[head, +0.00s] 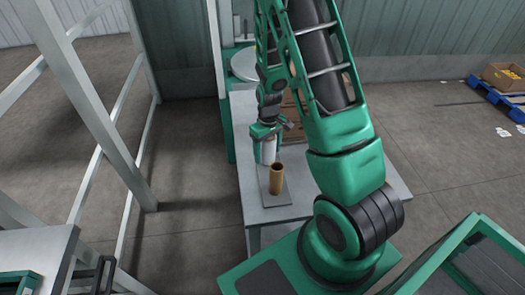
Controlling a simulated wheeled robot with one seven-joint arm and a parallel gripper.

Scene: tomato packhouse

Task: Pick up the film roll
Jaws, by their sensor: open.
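A white upright cylinder (268,153), which looks like the film roll, stands on the grey table (254,213) behind a brown tube. My gripper (266,137) is open, pointing down at the top of the white cylinder. The gripper hides the cylinder's top, and I cannot tell whether the fingers are around it or just above it. The brown hollow tube (277,180) stands upright just in front of it, on a thin grey plate (284,198).
A brown wooden box (290,125) sits on the table behind my arm, partly hidden. White posts and rails (95,100) stand at the left. A cardboard box (503,77) rests on a blue pallet (487,91) at the far right. The table's front left is bare.

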